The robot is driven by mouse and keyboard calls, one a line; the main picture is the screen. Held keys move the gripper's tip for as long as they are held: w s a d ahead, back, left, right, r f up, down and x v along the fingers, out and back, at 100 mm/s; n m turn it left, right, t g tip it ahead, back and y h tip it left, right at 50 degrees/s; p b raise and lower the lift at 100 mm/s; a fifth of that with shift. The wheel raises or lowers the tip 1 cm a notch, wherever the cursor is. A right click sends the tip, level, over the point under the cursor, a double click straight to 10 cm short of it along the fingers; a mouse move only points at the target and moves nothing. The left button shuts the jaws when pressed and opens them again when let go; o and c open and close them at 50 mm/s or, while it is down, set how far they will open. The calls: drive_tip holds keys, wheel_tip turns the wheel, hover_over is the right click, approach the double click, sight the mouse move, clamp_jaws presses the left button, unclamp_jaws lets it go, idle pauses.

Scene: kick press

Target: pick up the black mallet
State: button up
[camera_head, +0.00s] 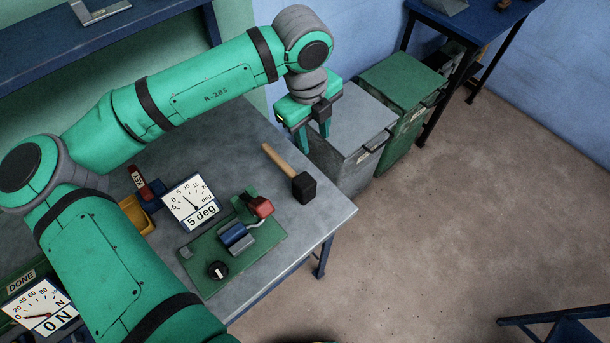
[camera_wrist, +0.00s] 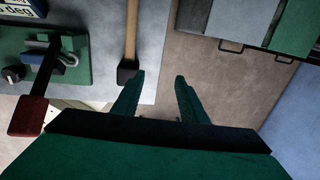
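The black mallet (camera_head: 304,188) lies on the grey metal table (camera_head: 240,140) near its right edge, its wooden handle pointing up and left in the head view. In the wrist view its black head (camera_wrist: 128,71) lies just left of the left fingertip, with the handle running to the top edge. My gripper (camera_head: 314,138) is open and empty. It hangs above the table's right edge, up and right of the mallet. In the wrist view the gap between my fingertips (camera_wrist: 160,77) lies over the floor beside the table.
A green-based fixture (camera_head: 265,252) with a red-tipped lever stands left of the mallet, beside a "5 deg" dial (camera_head: 190,200). A grey bin (camera_head: 350,135) and a green bin (camera_head: 403,80) stand right of the table. The floor at right is mostly clear.

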drive_tip(key=g+y, duration=0.1)
hover_over(293, 174)
drive_tip(key=f, duration=0.3)
drive_tip(key=shift+a, duration=0.25)
wheel_tip(293, 174, down, 4)
drive_tip(key=shift+r, duration=0.25)
drive_tip(key=shift+d+f, duration=0.15)
drive_tip(key=shift+f, duration=1.5)
drive_tip(key=shift+d+f, duration=0.1)
drive_tip(key=shift+f, duration=1.55)
clamp_jaws()
